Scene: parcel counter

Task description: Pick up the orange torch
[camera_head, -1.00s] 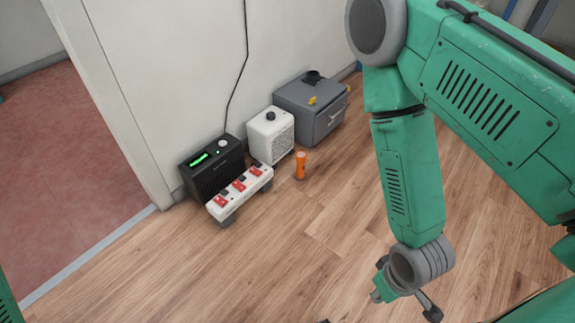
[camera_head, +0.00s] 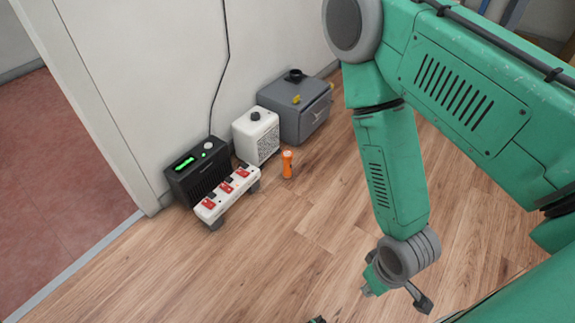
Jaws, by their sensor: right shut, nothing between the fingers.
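The orange torch (camera_head: 287,164) stands upright on the wooden floor, in front of the white box-shaped unit and apart from it. My right gripper (camera_head: 400,286) hangs at the end of the green arm, low in the view, to the right of the torch and nearer to me. It is shut and empty, well apart from the torch. Its fingers are partly hidden by the wrist.
A black unit with a green display (camera_head: 196,172), a white power strip with red switches (camera_head: 228,194), a white unit (camera_head: 257,136) and a grey box (camera_head: 301,112) stand along the wall. A black cable (camera_head: 223,70) runs down the wall. The floor (camera_head: 200,270) in front is clear.

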